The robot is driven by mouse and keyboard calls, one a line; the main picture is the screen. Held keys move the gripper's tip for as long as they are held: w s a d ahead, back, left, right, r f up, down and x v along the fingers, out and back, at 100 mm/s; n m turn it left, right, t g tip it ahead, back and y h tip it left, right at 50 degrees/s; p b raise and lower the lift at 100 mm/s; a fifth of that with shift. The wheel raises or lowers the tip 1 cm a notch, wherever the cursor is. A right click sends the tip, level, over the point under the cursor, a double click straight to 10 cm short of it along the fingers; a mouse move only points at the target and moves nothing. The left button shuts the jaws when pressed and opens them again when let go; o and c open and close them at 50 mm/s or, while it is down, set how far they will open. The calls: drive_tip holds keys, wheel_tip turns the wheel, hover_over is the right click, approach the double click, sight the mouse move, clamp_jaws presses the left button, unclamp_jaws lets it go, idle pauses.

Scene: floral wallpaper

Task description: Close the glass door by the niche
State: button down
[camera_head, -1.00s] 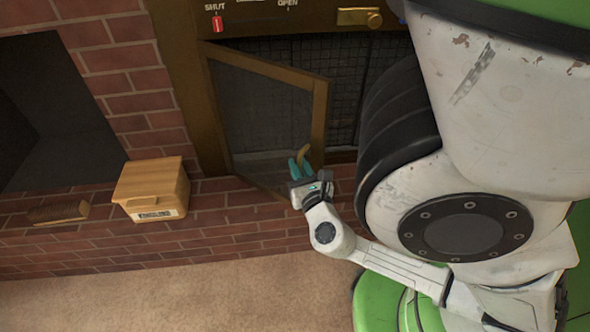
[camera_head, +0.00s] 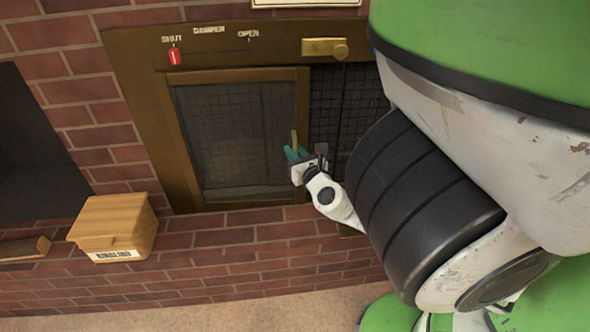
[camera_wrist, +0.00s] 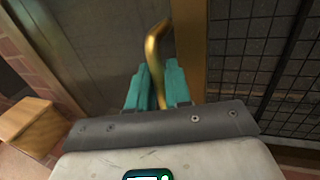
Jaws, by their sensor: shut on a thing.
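The glass door (camera_head: 238,138) has a brass frame and a dark pane, and it looks nearly flush with the brass surround in the head view. The niche (camera_head: 22,145) is the dark opening in the brick at the left. My gripper (camera_head: 297,152) is at the door's right edge, its teal fingers shut on the curved brass door handle (camera_wrist: 154,55). In the wrist view the handle rises between the fingers of my gripper (camera_wrist: 157,85). The lower part of the handle is partly hidden by the gripper.
A wooden box (camera_head: 113,225) with a label sits on the brick ledge (camera_head: 230,240) left of the door. A brush (camera_head: 25,248) lies further left. A dark mesh panel (camera_head: 345,105) is right of the door. A damper slider (camera_head: 174,57) and brass latch (camera_head: 325,48) are above.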

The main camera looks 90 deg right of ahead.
drive_tip(key=shift+s+d, duration=0.1)
drive_tip(key=shift+d, duration=1.35)
drive_tip(key=c, duration=1.3)
unclamp_jaws()
drive_tip(key=shift+s+d, duration=0.1)
drive_tip(key=shift+o, duration=0.2)
